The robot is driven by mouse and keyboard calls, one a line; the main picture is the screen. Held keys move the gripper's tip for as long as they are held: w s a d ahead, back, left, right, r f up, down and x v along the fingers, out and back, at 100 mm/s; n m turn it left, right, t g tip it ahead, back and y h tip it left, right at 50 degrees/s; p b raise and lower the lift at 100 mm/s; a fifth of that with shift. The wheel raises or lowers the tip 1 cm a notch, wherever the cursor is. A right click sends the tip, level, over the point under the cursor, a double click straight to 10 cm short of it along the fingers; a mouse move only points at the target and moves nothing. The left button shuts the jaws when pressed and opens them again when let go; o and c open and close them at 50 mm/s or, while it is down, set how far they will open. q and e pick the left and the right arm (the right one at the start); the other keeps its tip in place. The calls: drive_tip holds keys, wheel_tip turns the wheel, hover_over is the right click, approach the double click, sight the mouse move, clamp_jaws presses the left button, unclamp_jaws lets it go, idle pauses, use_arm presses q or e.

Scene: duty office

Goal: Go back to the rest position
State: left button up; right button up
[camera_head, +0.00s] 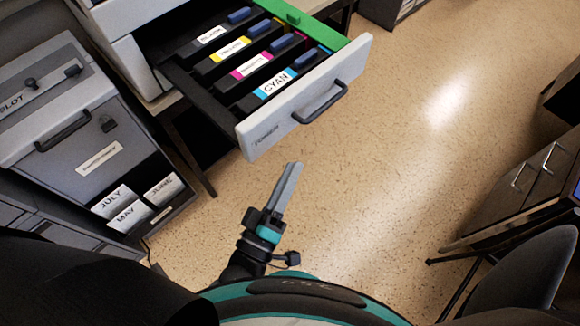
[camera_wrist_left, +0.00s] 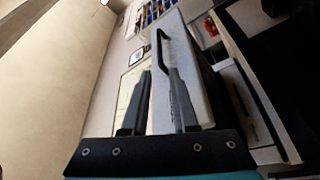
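My left gripper (camera_head: 293,166) is in front of the pulled-out printer drawer (camera_head: 262,140), below its handle (camera_head: 322,105) in the head view. The two fingers look nearly in line there. In the left wrist view the gripper (camera_wrist_left: 160,72) shows a gap between its fingers with nothing held, so it is open. The drawer's pale front (camera_wrist_left: 188,85) and handle (camera_wrist_left: 181,22) show beyond the fingers. My right gripper is in neither view.
The drawer holds a cyan cartridge (camera_head: 272,86) among several labelled ones. A grey cabinet (camera_head: 60,110) with cards marked July, June and May stands at left. A dark cabinet (camera_head: 525,185) and chair (camera_head: 520,270) stand at right. The floor (camera_head: 390,170) between is clear.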

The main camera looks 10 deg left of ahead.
use_arm(q)
drive_tip(key=s+a+f+m+g+y, duration=0.1)
drive_tip(key=s+a+f+m+g, duration=0.15)
drive_tip(key=f, duration=0.55)
drive_tip(key=s+a+f+m+g+y, duration=0.15)
drive_tip(key=f+g, duration=0.25)
drive_tip(key=f, duration=0.5)
drive_tip(key=s+a+f+m+g, duration=0.2)
drive_tip(key=f+g, duration=0.1)
drive_tip(key=f, duration=0.5)
drive_tip(key=s+a+f+m+g+y, duration=0.2)
drive_tip(key=s+a+f+g, duration=0.2)
drive_tip(key=s, duration=0.5)
drive_tip(key=s+a+f+m+g+y, duration=0.2)
drive_tip(key=s+a+f+g, duration=0.3)
drive_tip(key=s+f, duration=0.4)
drive_tip(key=shift+s+m, duration=0.3)
drive_tip(key=shift+s, duration=0.35)
drive_tip(key=shift+f, duration=0.1)
drive_tip(key=shift+a, duration=0.1)
drive_tip(key=shift+c, duration=0.3)
